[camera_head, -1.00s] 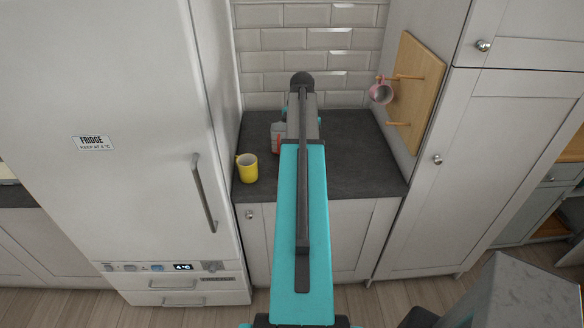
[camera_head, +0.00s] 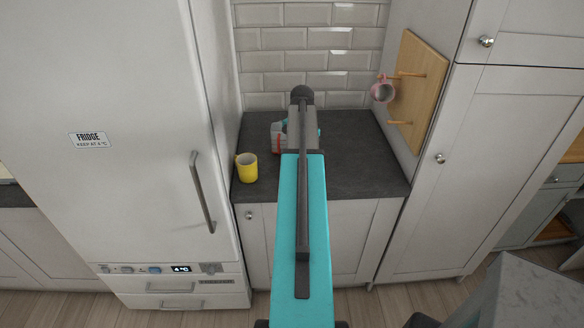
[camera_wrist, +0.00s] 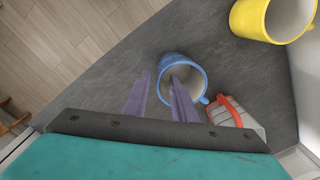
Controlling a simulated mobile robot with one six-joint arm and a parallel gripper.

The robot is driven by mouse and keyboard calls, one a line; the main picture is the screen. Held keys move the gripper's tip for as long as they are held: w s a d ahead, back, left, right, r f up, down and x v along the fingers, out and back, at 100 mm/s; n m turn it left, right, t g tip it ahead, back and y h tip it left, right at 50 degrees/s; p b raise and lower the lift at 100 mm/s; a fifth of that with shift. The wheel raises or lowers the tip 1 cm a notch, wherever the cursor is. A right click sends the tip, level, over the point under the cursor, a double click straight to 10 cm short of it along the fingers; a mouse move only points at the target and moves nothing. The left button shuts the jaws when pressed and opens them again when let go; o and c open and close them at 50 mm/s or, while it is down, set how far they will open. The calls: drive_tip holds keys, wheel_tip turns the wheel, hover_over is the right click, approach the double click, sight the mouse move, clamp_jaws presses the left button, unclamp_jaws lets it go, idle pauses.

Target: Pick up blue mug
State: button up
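The blue mug (camera_wrist: 190,70) is on the dark slate worktop (camera_wrist: 110,80) in the wrist view, with its pale inside facing the camera and its handle at the lower right. The right finger overlaps the mug's opening and the left finger lies left of the mug. The mug's near left wall shows between the fingertips. I cannot tell whether either finger touches it.
A red and white object (camera_wrist: 240,115) is close by the mug's handle; it also shows in the head view (camera_head: 278,138). A yellow mug (camera_head: 247,168) stands near the fridge (camera_head: 100,200). A pink mug (camera_head: 383,91) hangs on a wooden peg board (camera_head: 418,95) at right.

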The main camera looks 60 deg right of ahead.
drive_tip(key=shift+f+b, duration=1.35)
drive_tip(key=shift+f, duration=1.05)
drive_tip(key=shift+c, duration=0.5)
clamp_jaws()
